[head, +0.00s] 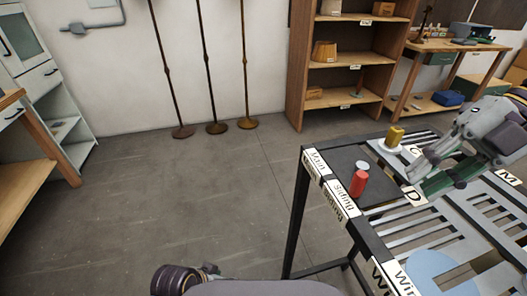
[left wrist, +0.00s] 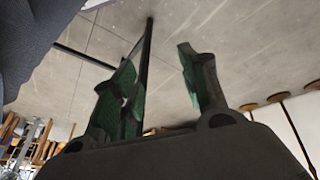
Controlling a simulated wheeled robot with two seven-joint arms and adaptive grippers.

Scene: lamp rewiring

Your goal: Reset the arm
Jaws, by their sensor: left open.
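My left gripper (left wrist: 157,57) shows in the left wrist view with its two green-padded fingers apart and nothing between them. Grey floor and a dark bar lie beyond it. In the head view a dark rounded part of my own arm shows at the bottom edge, and I make out no left fingers there. My right gripper (head: 418,182) comes in from the right over the slatted table, beside the label D. Its fingers are seen edge-on and I cannot tell their opening. A red cylinder (head: 359,184) stands on the dark panel (head: 345,158) at the table's left end.
A yellow block (head: 395,136) sits on a white round base near the table's back edge. The black-framed table (head: 298,205) carries lettered labels. Three lamp poles (head: 209,80) stand by the wall. A wooden shelf (head: 296,70) is behind. Floor at left is clear.

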